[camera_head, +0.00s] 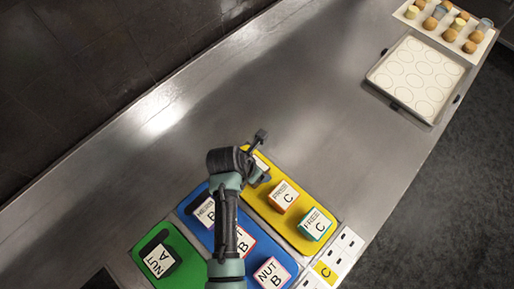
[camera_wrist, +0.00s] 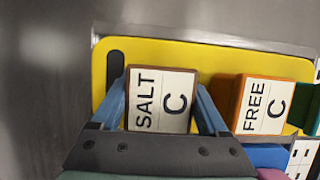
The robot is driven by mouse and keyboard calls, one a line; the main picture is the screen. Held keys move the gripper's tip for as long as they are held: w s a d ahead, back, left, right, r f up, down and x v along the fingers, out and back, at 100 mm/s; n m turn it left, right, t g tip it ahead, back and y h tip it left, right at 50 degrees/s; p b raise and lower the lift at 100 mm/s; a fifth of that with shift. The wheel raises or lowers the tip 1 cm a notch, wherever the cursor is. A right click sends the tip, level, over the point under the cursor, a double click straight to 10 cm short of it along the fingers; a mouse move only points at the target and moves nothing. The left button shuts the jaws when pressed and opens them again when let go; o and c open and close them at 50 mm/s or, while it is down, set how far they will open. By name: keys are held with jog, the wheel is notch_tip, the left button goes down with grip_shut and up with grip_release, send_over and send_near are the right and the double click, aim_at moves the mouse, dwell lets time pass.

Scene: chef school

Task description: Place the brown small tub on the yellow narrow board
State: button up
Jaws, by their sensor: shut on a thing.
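The brown small tub (camera_wrist: 161,100), with a white label reading "SALT C", sits between the fingers of my gripper (camera_wrist: 162,112) in the wrist view. My gripper is shut on it, a finger against each side. The yellow narrow board (camera_wrist: 220,58) lies behind and below it, and its dark slot shows left of the tub. In the head view, my gripper (camera_head: 262,156) is over the far end of the yellow board (camera_head: 262,207) and largely hides the tub. I cannot tell whether the tub's underside touches the board.
An orange tub (camera_head: 284,196) and a teal tub (camera_head: 315,224) stand on the yellow board, nearer its front end. A blue board (camera_head: 190,205) with several tubs and a green board (camera_head: 150,240) lie to the left. A baking tray (camera_head: 418,78) is at upper right.

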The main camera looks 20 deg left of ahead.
jog(key=o, duration=1.5)
jog(key=shift+f, duration=0.15)
jog(key=shift+r, duration=0.25)
jog(key=v, duration=1.2)
jog(key=shift+w, duration=0.1)
